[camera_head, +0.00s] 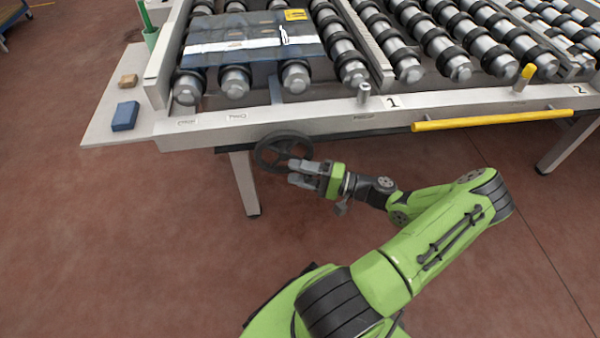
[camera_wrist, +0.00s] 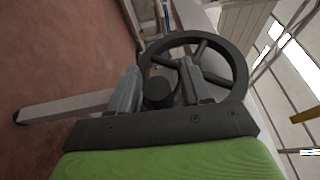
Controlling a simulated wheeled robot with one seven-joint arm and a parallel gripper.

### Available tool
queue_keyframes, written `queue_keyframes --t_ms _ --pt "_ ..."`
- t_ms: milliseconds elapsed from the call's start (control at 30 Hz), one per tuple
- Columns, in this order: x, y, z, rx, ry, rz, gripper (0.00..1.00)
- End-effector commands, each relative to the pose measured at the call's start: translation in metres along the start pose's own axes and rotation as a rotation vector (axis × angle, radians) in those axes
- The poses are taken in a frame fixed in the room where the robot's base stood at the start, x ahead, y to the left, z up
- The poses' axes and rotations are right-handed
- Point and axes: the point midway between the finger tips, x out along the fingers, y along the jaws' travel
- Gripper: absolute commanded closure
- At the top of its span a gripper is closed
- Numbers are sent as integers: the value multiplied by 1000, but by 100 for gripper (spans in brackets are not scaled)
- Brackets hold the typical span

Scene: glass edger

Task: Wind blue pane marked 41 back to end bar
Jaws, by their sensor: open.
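The blue pane (camera_head: 262,63) lies flat on the rollers at the left end of the table, with a white strip across it and a yellow label (camera_head: 295,15) at its far right corner. I cannot read a number on it. A black handwheel (camera_head: 270,153) sits below the table's front rail, and it also shows in the wrist view (camera_wrist: 237,62). My gripper (camera_head: 297,172) is at the wheel's right side, and it also shows in the wrist view (camera_wrist: 160,85). Its fingers are apart, with the wheel's dark knob between or just in front of them. Contact cannot be told.
The front rail (camera_head: 250,118) carries plates and numbers 1 and 2. A yellow bar (camera_head: 490,121) runs along it at right. A blue block (camera_head: 125,116) and a tan block (camera_head: 128,81) lie on the left shelf. The floor in front is clear.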

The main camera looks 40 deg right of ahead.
Motion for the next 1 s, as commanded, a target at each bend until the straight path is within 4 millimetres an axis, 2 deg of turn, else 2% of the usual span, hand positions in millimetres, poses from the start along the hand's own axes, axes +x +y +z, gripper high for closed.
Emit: queue_keyframes --t_ms 67,367,733,1000 --pt "0 0 0 0 0 0 53" --pt "0 0 0 0 0 0 99" --pt "-1 -1 0 -3 -1 10 100" --pt "-4 -9 -1 -44 -3 111 100"
